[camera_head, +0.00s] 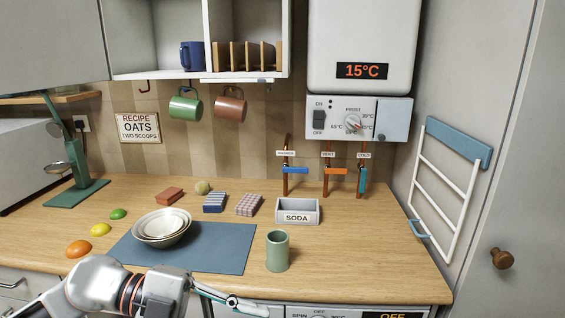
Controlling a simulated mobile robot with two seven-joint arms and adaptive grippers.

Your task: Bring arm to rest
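My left arm comes in from the bottom left, in front of the counter's front edge. My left gripper (245,304) points right, low in the view, below the blue mat (210,257) and the green cup (277,252). Its fingers are seen edge-on and partly cut off by the bottom of the picture, so I cannot tell whether they are open or shut. I see nothing held in it. My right gripper is not in view.
Nested bowls (163,228) stand on the mat. Orange (78,249), yellow and green items lie left of it. A soda tray (297,212) stands behind the cup. Mugs hang below the cabinet (150,40). The counter's right part (370,255) is clear.

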